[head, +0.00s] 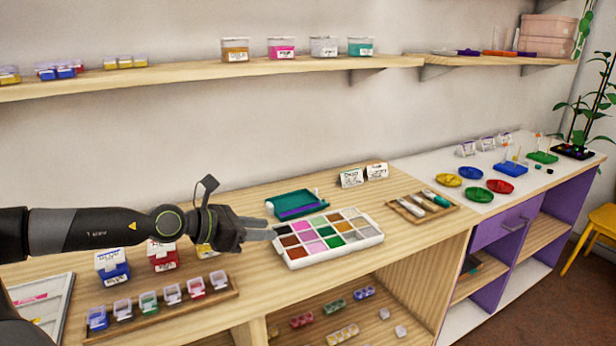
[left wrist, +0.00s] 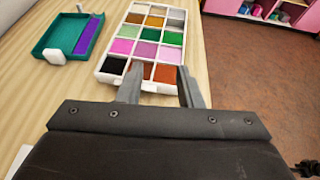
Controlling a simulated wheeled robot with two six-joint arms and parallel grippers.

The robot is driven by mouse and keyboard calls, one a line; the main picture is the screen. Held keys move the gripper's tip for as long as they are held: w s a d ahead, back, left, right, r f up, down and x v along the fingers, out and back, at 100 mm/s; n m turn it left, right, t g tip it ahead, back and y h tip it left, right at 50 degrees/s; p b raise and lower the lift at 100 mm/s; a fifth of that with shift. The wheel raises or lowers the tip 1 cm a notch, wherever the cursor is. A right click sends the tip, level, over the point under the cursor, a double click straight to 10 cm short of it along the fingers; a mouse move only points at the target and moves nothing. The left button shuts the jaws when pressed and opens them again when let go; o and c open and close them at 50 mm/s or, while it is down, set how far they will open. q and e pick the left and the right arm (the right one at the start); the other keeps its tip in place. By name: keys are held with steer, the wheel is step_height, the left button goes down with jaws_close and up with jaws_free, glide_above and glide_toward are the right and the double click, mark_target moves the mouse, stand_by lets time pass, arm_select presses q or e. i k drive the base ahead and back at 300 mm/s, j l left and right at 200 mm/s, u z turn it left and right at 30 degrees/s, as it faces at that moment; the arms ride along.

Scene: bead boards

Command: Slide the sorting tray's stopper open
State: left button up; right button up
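The sorting tray (head: 291,200) is a shallow teal tray lying on the wooden counter, with a purple strip (head: 302,211) along one inner side. A small white block (head: 270,206), which looks like the stopper, sits at its left end. In the left wrist view the tray (left wrist: 62,33) is at upper left, with the white block (left wrist: 54,57) at its near end. I cannot tell whether the stopper is open or closed. My left gripper (head: 270,233) is open and empty, beside the tray's near side; its fingers (left wrist: 158,80) are apart. My right gripper is out of view.
A white bead box (head: 292,266) with several coloured compartments lies just in front of the tray, close to my left fingertips. Label cards (head: 352,178) stand behind.

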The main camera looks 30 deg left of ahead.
mark_target(296, 204)
steer(key=i+j, duration=0.65)
steer(key=i+l, duration=0.15)
steer(key=i, duration=0.35)
